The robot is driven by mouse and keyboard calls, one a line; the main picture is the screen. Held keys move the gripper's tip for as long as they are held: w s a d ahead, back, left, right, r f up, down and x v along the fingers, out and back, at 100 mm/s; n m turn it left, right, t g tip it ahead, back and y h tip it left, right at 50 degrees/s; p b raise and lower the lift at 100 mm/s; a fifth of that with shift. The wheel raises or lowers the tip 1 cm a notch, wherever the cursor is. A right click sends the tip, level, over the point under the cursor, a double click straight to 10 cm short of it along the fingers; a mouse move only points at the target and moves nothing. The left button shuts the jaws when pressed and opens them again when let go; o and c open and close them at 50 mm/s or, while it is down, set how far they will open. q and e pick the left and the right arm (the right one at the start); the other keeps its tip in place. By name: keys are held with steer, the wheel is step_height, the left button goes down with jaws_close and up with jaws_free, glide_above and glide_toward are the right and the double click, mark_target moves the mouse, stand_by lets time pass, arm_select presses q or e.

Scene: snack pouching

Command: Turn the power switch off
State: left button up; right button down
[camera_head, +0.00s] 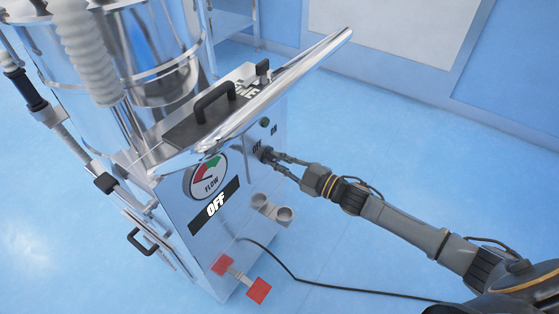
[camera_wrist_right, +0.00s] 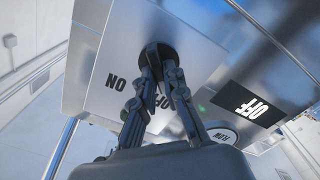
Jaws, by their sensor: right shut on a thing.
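The power switch is a dark round knob (camera_head: 264,152) on the machine's side panel, between the printed OFF and ON labels. In the right wrist view the knob (camera_wrist_right: 157,53) sits at the fingertips, beside the ON label (camera_wrist_right: 115,84); the fingers partly cover the OFF label. My right gripper (camera_head: 275,158) is shut on the knob, with its arm reaching in from the right. In the right wrist view its fingers (camera_wrist_right: 160,72) close around the knob. The black display (camera_head: 214,207) reads OFF. The knob's exact angle is hidden by the fingers. My left gripper is out of view.
The steel machine (camera_head: 205,250) has a flow gauge (camera_head: 206,176), a slanted metal chute (camera_head: 250,100) above the switch, and two round cups (camera_head: 272,208) below it. A red pedal (camera_head: 258,290) and a black cable (camera_head: 330,287) lie low in front.

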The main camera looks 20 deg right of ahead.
steer(key=c, duration=1.4)
jaws_free()
steer(key=v, duration=1.2)
steer(key=shift+f, duration=0.1)
